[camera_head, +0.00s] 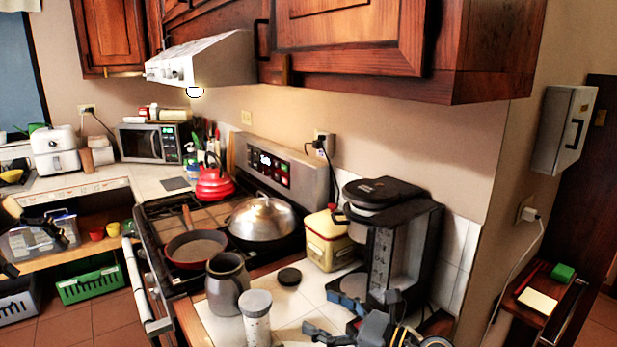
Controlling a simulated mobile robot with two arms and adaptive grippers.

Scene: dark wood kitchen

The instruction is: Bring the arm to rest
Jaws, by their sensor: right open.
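My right gripper (328,316) is at the bottom of the head view, over the front of the white counter. Its two bluish fingers are apart and point left, with nothing between them. It is to the right of a white cylinder with a grey lid (257,322) and in front of the black coffee machine (386,250). My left gripper (48,226) is at the left edge, dark and small, in front of a clear storage box (30,242). Its finger opening cannot be made out.
A dark jug (228,284), black lid (289,276) and yellow tin (328,240) stand near the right gripper. The stove behind holds a pan (195,247), a domed pot (262,218) and a red kettle (214,183). A wall cabinet (400,50) overhangs the counter.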

